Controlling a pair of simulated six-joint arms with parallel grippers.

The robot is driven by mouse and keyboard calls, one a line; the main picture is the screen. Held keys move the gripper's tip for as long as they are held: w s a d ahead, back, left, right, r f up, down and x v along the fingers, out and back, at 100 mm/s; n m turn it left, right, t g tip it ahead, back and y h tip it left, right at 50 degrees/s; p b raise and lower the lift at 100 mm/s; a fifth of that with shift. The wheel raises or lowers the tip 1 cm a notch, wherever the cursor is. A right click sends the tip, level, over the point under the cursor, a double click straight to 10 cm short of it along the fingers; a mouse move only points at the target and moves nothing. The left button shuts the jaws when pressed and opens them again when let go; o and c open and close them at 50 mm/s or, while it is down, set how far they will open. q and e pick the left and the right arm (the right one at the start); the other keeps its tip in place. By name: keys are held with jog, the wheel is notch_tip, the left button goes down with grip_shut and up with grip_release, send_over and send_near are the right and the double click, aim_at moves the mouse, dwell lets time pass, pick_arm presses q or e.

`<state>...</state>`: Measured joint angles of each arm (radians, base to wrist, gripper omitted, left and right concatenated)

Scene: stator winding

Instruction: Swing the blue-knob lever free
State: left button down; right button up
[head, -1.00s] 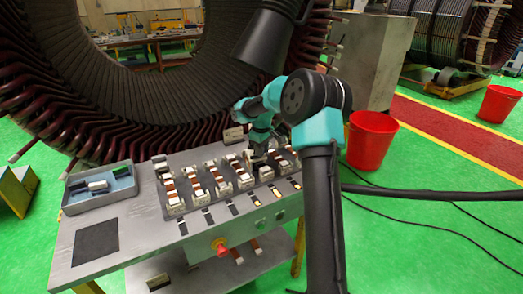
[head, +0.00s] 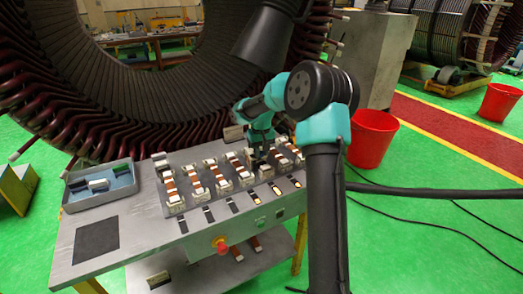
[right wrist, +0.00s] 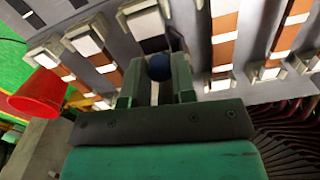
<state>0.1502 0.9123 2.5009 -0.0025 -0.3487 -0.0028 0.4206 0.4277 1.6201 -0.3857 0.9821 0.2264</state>
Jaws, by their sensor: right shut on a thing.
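The blue-knob lever (right wrist: 159,67) shows its round dark-blue knob between the fingers of my right gripper (right wrist: 158,82) in the right wrist view. The fingers are shut on the knob, and the lever's dark body lies partly hidden behind it. In the head view my right gripper (head: 261,157) is low over the right part of the bench panel, among the clamp rows, and the knob cannot be made out there. The knob's clamp has a white block (right wrist: 143,20) beside the fingers in the wrist view. My left gripper is not in view.
Several clamp rows with white and copper-brown bars (head: 195,180) line the grey bench (head: 140,235). A grey tray (head: 100,200) of small blocks sits at its left. The large stator (head: 100,100) rises close behind. A red bucket (head: 372,140) stands right of my arm.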

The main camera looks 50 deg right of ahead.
jog(key=shift+w+a+m, duration=0.1)
jog(key=shift+a+m, duration=0.4)
jog(key=shift+m, duration=1)
jog(key=shift+s+a+m, duration=0.1)
jog(key=shift+a+m, duration=0.45)
jog(key=shift+m, duration=0.95)
jog(key=shift+w+a+m, duration=0.1)
jog(key=shift+a+m, duration=0.4)
jog(key=shift+m, duration=1)
jog(key=o, duration=0.9)
jog(key=shift+o, duration=0.2)
jog(key=shift+r, duration=0.1)
notch_tip(320, 180, up, 17)
jog(key=shift+r, duration=0.1)
